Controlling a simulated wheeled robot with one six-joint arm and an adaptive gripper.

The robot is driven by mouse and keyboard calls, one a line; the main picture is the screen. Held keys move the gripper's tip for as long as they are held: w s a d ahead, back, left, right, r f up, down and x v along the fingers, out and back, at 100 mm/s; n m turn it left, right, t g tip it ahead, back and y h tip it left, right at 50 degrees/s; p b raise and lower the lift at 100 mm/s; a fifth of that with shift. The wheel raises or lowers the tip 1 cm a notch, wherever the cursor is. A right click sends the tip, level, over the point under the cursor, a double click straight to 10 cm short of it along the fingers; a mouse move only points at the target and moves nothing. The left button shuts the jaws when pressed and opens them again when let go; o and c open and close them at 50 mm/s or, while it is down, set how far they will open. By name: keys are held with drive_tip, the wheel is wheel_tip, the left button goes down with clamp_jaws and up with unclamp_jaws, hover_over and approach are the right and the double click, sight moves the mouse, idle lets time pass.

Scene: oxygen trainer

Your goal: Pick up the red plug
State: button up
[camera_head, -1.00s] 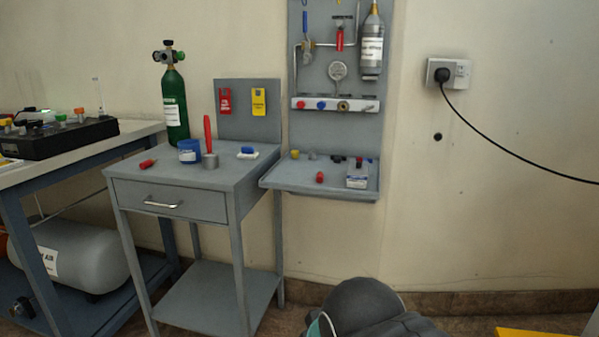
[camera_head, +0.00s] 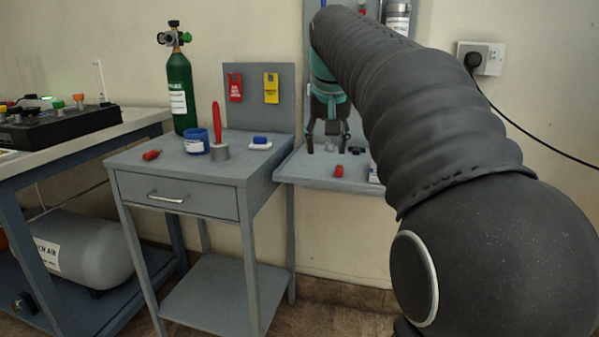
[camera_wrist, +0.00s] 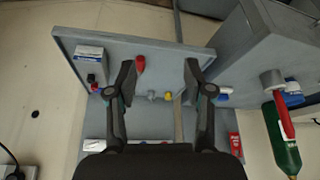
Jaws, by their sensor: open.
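A small red plug (camera_head: 339,171) lies on the grey wall tray (camera_head: 305,172), near its front edge. In the wrist view the red plug (camera_wrist: 140,64) shows just inside the left finger's tip, between the two fingers. My gripper (camera_head: 328,143) is open and empty over the tray, pointing down, with the red plug in front of it in the head view. In the wrist view my gripper (camera_wrist: 160,72) has its fingers wide apart. I cannot tell its exact height above the plug.
Grey and yellow plugs (camera_wrist: 168,96) lie between the fingers, farther down the wrist view. A white-blue box (camera_wrist: 89,60) and a red-black plug stand at the tray's left there.

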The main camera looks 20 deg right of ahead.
drive_tip(key=w+d+r+m, duration=0.2)
drive_tip(key=w+d, duration=0.4)
drive_tip(key=w, duration=0.1)
drive_tip(key=b, duration=0.3)
hover_over(339, 168)
drive_tip(key=s+a, duration=0.2)
drive_tip(key=shift+g, duration=0.3)
drive_tip(key=f, duration=0.8)
drive_tip(key=shift+d+f, duration=0.1)
drive_tip(key=shift+d, duration=0.15)
drive_tip(key=shift+d+b+x, duration=0.15)
drive_tip(key=shift+b+x, duration=0.4)
drive_tip(key=shift+x, duration=0.75)
drive_tip(key=shift+d+b+x, duration=0.15)
drive_tip(key=shift+b+x, duration=0.4)
drive_tip(key=shift+x, duration=0.75)
drive_tip(key=shift+s, duration=0.2)
clamp_jaws()
